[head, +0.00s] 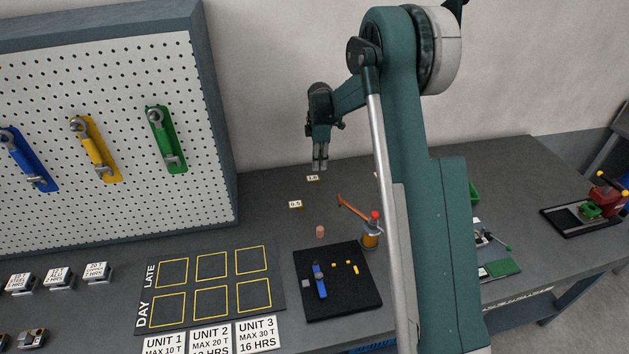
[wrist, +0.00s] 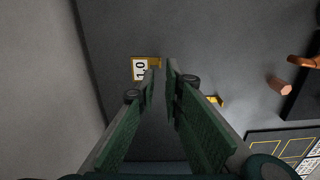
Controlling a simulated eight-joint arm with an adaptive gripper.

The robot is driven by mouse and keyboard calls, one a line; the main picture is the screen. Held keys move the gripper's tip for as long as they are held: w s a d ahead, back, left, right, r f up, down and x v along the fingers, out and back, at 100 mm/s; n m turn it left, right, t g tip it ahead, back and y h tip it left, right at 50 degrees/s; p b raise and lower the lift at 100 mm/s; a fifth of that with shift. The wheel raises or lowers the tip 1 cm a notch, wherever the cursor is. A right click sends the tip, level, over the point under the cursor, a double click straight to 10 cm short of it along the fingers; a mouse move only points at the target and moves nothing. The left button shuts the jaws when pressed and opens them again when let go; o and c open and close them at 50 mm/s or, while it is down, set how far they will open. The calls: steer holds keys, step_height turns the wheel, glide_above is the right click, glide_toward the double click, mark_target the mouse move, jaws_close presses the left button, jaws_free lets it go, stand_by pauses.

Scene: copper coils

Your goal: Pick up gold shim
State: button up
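A small gold piece (wrist: 155,62) shows at the right edge of a white card marked 1.0 (wrist: 139,69) in the wrist view, just beyond the fingertips. I cannot tell whether it is a loose shim or part of the card's holder. My gripper (wrist: 160,72) points down over this spot, its two fingers apart with a narrow gap and nothing seen between them. In the head view my gripper (head: 320,167) hangs above the 1.0 card (head: 312,178). Another gold piece (wrist: 215,100) is partly hidden behind the right finger in the wrist view.
A card marked 0.5 (head: 295,204) and a copper cylinder (head: 320,231) stand nearer. A black mat (head: 352,302) holds a blue tool (head: 319,280) and small yellow pieces (head: 347,263). An orange-handled tool (head: 352,207) and a red-topped bottle (head: 371,232) are to the right. The wall is behind.

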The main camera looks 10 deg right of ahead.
mark_target(319, 178)
steer(key=shift+w+f, duration=0.2)
steer(key=shift+f, duration=0.25)
steer(key=shift+f, duration=1.25)
steer(key=shift+s+f, duration=0.15)
steer(key=shift+f, duration=2.45)
jaws_close()
